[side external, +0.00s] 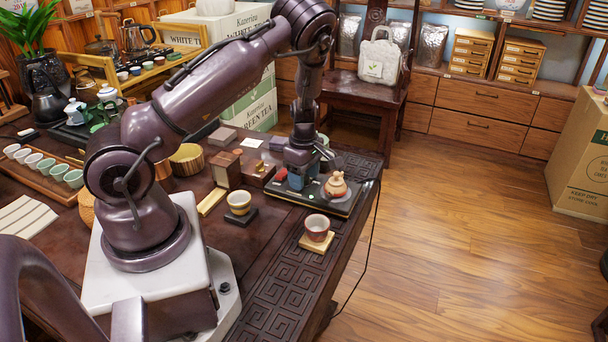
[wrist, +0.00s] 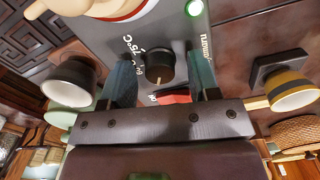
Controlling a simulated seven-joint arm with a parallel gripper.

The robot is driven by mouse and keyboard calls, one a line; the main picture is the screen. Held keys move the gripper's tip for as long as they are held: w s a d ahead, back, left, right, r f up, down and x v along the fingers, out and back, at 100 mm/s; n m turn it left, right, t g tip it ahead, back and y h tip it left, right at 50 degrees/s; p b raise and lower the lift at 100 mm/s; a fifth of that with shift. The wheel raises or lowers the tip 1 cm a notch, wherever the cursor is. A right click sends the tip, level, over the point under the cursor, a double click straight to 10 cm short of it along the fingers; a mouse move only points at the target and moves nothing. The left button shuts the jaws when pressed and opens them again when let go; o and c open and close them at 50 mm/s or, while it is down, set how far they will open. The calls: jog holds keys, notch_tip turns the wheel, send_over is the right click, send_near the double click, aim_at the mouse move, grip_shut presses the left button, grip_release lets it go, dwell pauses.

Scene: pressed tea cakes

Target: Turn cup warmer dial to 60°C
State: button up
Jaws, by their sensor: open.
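The cup warmer (side external: 318,203) is a flat dark plate near the table's right edge. In the wrist view its grey panel (wrist: 175,32) carries a black dial (wrist: 158,66) with a pale pointer mark towards the bottom of the picture. A 75°C label is legible at the dial's upper left; other markings are partly hidden. My gripper (wrist: 161,72) is open, with one blue-green finger on each side of the dial and visible gaps to it. In the side view my gripper (side external: 297,180) points down over the warmer and hides the dial.
A tan gourd-shaped pot (side external: 336,187) sits on the warmer. A lit green button (wrist: 194,8) is on the panel. Wooden boxes (side external: 226,168) lie to the left.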

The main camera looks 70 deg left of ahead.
jog(key=shift+c, duration=0.3)
jog(key=c, duration=0.9)
jog(key=shift+o, duration=0.2)
jog(key=shift+m, duration=0.3)
jog(key=m, duration=0.5)
jog(key=shift+r, duration=0.1)
jog(key=m, duration=0.6)
jog(key=o, duration=0.9)
